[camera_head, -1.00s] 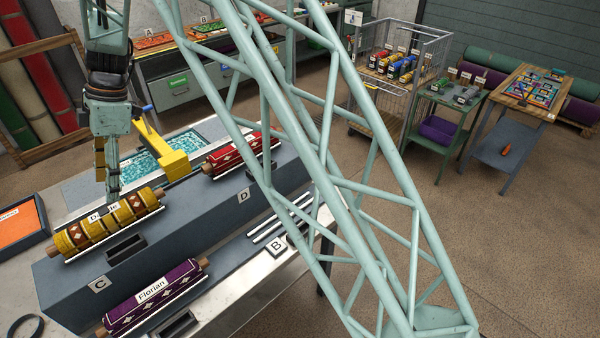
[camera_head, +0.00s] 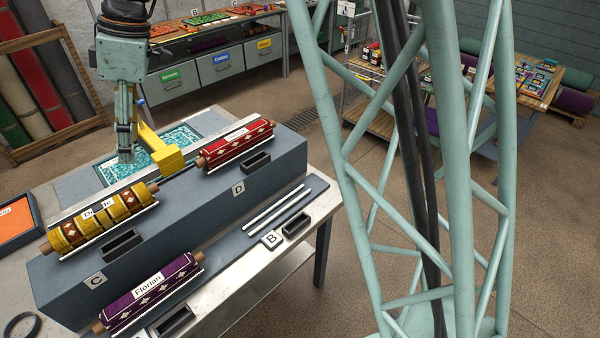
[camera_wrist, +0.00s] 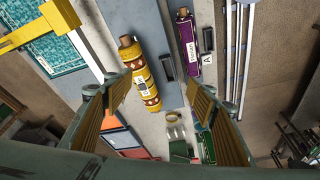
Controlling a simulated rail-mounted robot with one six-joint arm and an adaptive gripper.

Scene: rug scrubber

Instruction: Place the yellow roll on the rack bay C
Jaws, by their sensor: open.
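The yellow roll (camera_head: 78,232), with brown bands and a partly readable white label, lies on two white rails in the bay marked C (camera_head: 97,280) on the upper step of the blue-grey rack (camera_head: 195,225). My gripper (camera_head: 126,157) is open and empty, behind and above the roll, apart from it. In the wrist view the yellow roll (camera_wrist: 148,88) shows between my spread fingers (camera_wrist: 160,78), beyond their tips.
A red roll (camera_head: 238,145) lies in bay D. A purple roll (camera_head: 150,288) labelled Florian lies on the lower step; bay B (camera_head: 275,222) has bare rails. A yellow arm (camera_head: 165,155) stands over a teal patterned rug (camera_head: 120,168) behind the rack.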

